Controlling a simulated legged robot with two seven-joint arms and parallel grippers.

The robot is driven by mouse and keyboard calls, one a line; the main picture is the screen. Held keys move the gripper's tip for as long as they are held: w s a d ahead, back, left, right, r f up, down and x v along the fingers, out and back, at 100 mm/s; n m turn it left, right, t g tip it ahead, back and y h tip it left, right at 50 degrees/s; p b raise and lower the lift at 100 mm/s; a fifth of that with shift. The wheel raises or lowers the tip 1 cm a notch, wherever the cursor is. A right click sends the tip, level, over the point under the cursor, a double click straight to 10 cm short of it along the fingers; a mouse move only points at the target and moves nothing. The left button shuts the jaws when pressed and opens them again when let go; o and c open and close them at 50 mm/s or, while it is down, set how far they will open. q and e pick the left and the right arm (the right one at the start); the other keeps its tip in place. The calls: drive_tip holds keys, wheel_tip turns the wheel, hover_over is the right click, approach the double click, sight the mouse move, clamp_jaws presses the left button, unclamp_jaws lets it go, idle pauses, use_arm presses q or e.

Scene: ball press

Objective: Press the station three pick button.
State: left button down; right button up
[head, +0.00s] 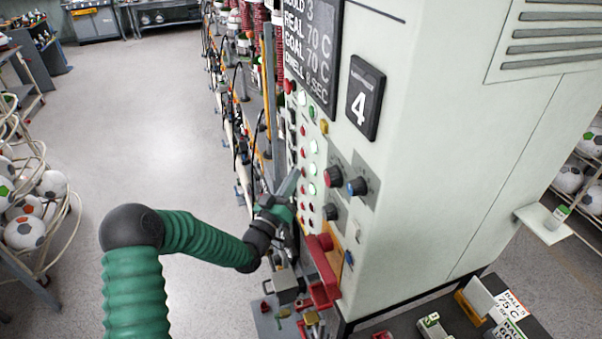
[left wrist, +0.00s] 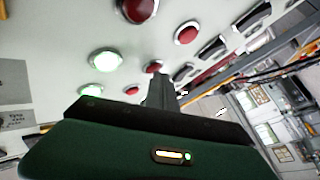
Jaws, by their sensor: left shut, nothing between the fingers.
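A control panel with red buttons and lit green buttons (head: 313,168) runs down the narrow side of the pale cabinet. Labels are too small to read, so I cannot tell which one is the station three pick button. My left gripper (head: 293,174) is shut and empty, its fingertips beside the button columns. In the left wrist view the closed fingers (left wrist: 159,82) point at the panel, just below a small red button (left wrist: 153,66). A lit green button (left wrist: 105,61) is to their left. I cannot tell whether the tips touch. My right gripper is not in view.
The number 4 plate (head: 365,96) is above. Red fixtures (head: 322,272) stick out below. A ball rack (head: 40,205) stands at far left, with clear floor (head: 150,110) between.

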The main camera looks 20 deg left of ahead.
use_arm(q)
drive_tip(key=shift+s+a, duration=0.45)
drive_tip(key=shift+a, duration=0.1)
drive_tip(key=shift+a, duration=0.15)
drive_tip(key=s+a, duration=0.3)
drive_tip(key=shift+s+a, duration=0.1)
drive_tip(key=shift+a, duration=0.25)
idle(0.5)
